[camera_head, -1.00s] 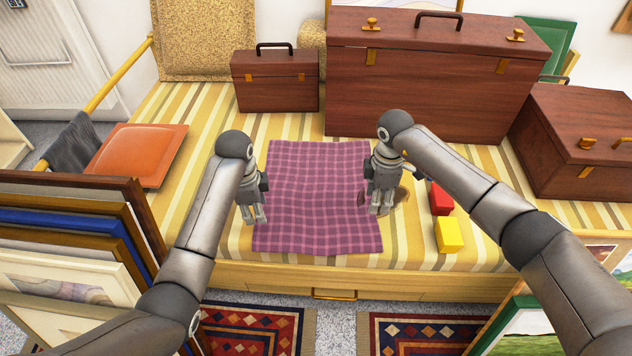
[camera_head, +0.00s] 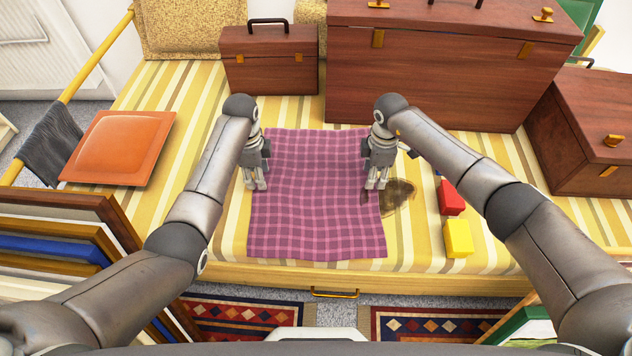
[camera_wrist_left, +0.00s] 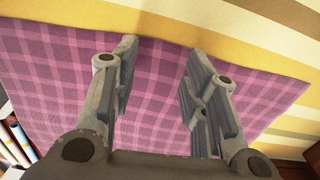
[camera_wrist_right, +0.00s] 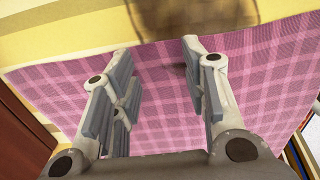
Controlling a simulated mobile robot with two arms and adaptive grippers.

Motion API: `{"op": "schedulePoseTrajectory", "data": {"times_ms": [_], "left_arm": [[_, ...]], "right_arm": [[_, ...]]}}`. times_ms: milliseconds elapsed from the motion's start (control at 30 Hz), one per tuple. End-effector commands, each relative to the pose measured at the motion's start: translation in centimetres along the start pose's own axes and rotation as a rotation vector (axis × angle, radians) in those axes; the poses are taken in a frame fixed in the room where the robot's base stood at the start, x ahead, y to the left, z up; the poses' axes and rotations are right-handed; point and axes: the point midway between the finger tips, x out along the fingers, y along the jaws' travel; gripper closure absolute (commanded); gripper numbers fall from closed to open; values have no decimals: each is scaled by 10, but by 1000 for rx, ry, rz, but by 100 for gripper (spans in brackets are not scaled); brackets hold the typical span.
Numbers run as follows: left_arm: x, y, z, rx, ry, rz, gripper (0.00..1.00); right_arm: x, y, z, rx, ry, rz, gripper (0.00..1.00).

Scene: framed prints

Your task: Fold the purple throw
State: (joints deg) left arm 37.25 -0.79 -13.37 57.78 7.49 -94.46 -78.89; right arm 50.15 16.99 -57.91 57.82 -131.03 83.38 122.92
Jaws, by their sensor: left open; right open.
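The purple plaid throw (camera_head: 315,210) lies spread flat on the striped daybed, its near edge close to the front. My left gripper (camera_head: 255,187) is open and points down at the throw's left edge, about halfway up. My right gripper (camera_head: 377,187) is open and points down at the throw's right edge, opposite. In the left wrist view the throw (camera_wrist_left: 155,75) runs beneath the spread fingers, its edge just past the tips. In the right wrist view the throw (camera_wrist_right: 155,75) also lies under open fingers. I cannot tell whether the fingertips touch the cloth.
A dark brown stain or patch (camera_head: 398,196) lies right of the throw. A red block (camera_head: 452,198) and a yellow block (camera_head: 457,238) sit farther right. Brown cases (camera_head: 440,75) stand behind.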

Motion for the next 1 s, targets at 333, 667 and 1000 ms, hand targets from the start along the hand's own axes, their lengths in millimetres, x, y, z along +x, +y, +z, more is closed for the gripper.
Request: {"op": "schedulePoseTrajectory", "data": {"times_ms": [333,667,1000], "left_arm": [[22,0,0,0,1,-1,59],[26,0,0,0,0,-1,59],[26,0,0,0,0,-1,78]], "right_arm": [[22,0,0,-1,0,0,59],[26,0,0,0,0,0,59],[26,0,0,0,-1,0,78]]}}
